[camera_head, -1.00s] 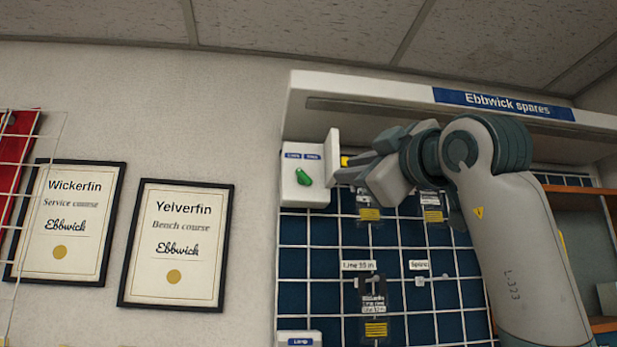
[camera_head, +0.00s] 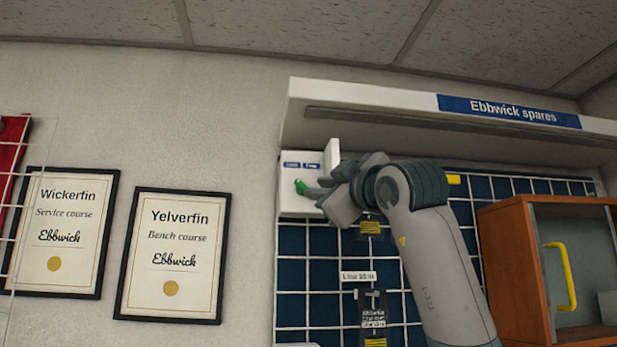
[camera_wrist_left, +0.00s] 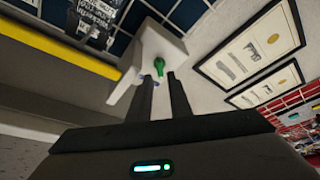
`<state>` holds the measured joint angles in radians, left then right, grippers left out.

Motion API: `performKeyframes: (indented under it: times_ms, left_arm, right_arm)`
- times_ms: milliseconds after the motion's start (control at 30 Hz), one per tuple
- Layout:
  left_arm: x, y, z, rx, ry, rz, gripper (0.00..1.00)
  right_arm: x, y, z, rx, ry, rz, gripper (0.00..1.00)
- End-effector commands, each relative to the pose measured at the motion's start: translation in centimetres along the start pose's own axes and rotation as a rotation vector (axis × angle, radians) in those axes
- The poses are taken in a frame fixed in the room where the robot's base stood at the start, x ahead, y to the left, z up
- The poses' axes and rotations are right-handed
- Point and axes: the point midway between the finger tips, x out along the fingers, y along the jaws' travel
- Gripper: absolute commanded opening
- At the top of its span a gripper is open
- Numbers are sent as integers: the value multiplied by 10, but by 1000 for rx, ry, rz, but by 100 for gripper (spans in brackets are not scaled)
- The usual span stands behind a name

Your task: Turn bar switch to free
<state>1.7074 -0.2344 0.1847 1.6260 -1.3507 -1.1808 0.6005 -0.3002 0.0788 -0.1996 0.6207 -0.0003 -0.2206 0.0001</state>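The bar switch is a green handle (camera_head: 300,186) on a white box (camera_head: 291,204) under the shelf, with two small blue labels above it; the right one seems to read "Free". My left gripper (camera_head: 319,188) is at the handle's right side in the head view and hides part of it. In the left wrist view, the green handle (camera_wrist_left: 159,66) shows just beyond and between the tips of my left gripper (camera_wrist_left: 163,78). Its two dark fingers stand apart with a gap, holding nothing. I cannot tell whether they touch the handle. My right gripper is not in view.
A white upright plate (camera_head: 332,158) stands at the box's right side, close to my gripper. The white shelf (camera_head: 380,120) overhangs it. A wire grid (camera_head: 308,270) with hanging packets lies below. A wooden cabinet (camera_head: 514,270) with a yellow handle stands at right.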

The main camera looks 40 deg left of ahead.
Motion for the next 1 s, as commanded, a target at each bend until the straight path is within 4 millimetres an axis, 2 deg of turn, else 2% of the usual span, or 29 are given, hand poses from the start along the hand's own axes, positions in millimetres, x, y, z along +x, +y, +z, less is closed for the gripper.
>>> performKeyframes:
  times_ms: [33,200,400,833,900,1000]
  left_arm:
    - [11,3,-3,1,1,-3,18]
    - [38,2,-2,1,0,-2,18]
    - [57,2,-1,1,0,-1,18]
    - [63,0,0,0,0,0,18]
    - [62,0,0,0,0,0,1]
    - [62,0,0,0,0,0,0]
  right_arm:
    - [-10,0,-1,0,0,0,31]
    - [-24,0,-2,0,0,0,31]
    - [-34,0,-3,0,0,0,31]
    - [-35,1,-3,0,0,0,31]
    - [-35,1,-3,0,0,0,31]
    - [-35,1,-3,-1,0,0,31]
